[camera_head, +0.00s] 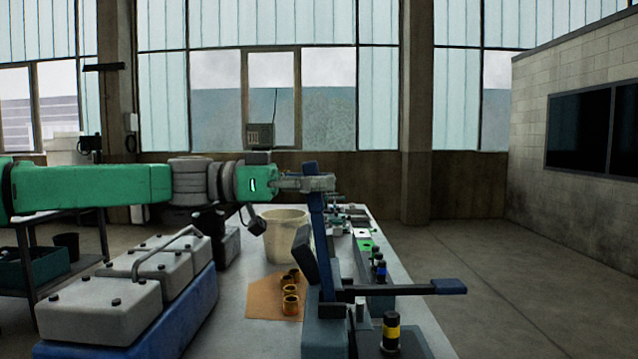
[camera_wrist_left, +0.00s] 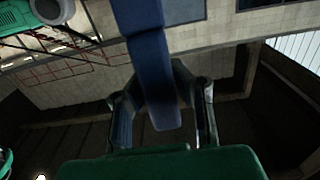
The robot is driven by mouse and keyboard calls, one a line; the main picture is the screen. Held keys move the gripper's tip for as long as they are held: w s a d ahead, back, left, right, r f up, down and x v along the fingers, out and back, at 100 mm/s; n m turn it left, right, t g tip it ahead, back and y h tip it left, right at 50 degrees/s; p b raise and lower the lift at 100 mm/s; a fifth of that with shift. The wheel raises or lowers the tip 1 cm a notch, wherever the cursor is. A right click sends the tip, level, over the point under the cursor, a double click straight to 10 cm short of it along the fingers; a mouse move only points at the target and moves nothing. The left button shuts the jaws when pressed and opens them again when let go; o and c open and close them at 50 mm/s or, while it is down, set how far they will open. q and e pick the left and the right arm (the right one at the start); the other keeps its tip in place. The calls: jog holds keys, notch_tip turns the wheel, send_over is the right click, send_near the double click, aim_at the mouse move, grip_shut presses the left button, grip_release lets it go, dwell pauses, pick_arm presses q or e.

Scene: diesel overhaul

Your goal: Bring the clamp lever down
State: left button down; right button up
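The clamp lever (camera_head: 318,232) is a blue bar that stands nearly upright on a clamp at the front of the workbench. My left gripper (camera_head: 318,183) is at its upper end, with my green arm reaching in from the left. In the left wrist view, the lever (camera_wrist_left: 150,65) runs down between the two spread fingers of the left gripper (camera_wrist_left: 163,118). Gaps show on both sides of the lever, so the fingers seem open around it. Whether either finger touches it cannot be told. My right gripper is not in view.
A black bar with a blue tip (camera_head: 450,287) sticks out right from the clamp. A beige bucket (camera_head: 285,240), brass rings (camera_head: 290,299) and a grey engine cover (camera_head: 98,308) are to the left. Floor at right is clear.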

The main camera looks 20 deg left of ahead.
pick_arm(q)
jog(key=shift+a+f, duration=0.1)
jog(key=shift+a, duration=0.5)
jog(key=shift+d, duration=0.1)
jog(key=shift+d, duration=0.1)
jog(key=shift+w+d+y+p, duration=0.1)
jog(key=shift+d+y+p, duration=0.05)
jog(key=shift+y+p, duration=0.3)
